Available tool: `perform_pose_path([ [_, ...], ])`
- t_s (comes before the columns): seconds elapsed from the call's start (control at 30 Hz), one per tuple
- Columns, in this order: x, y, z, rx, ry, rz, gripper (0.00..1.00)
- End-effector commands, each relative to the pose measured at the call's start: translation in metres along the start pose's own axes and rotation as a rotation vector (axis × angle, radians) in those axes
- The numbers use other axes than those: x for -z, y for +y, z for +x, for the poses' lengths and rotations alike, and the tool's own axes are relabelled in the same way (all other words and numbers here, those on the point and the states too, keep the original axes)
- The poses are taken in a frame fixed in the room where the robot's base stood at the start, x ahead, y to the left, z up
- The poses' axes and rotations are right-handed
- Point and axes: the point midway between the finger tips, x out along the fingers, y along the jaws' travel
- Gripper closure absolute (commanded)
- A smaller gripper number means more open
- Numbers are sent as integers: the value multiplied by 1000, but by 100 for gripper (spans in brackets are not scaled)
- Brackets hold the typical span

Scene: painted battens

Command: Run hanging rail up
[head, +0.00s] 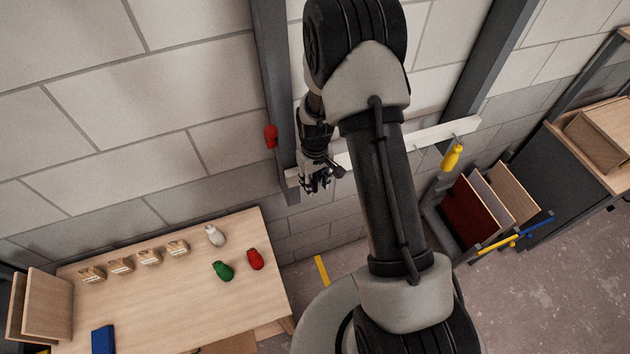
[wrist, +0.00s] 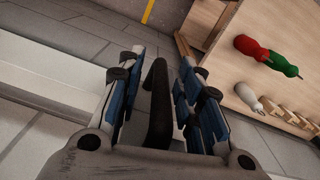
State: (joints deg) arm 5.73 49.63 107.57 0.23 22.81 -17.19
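The hanging rail (head: 438,131) is a long white batten. In the head view it runs across two grey uprights, its right end higher in the picture, its middle hidden behind my arm. In the wrist view a pale band, seemingly the rail (wrist: 45,88), lies left of the fingers. My gripper (head: 318,182) is beside the rail's left end. In the wrist view my gripper (wrist: 160,95) has its blue-padded fingers apart. A dark bar (wrist: 158,105) stands between them with gaps on both sides; I cannot tell whether it is part of me. I cannot tell whether the fingers touch the rail.
A red-handled piece (head: 271,136) is at the left upright (head: 275,70); a yellow one (head: 452,157) is near the rail's right end. The wooden table (head: 180,310) bears white, green and red pieces, small blocks and a blue box. Boards (head: 470,210) stand at right.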

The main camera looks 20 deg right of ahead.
Motion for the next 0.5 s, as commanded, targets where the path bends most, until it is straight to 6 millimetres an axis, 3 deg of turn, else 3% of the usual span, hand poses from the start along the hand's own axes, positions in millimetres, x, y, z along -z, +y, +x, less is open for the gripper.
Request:
perform_pose_path([
  [0.23, 0, 0, 0, 0, 0, 0, 68],
  [0.5, 0, 0, 0, 0, 0, 0, 86],
])
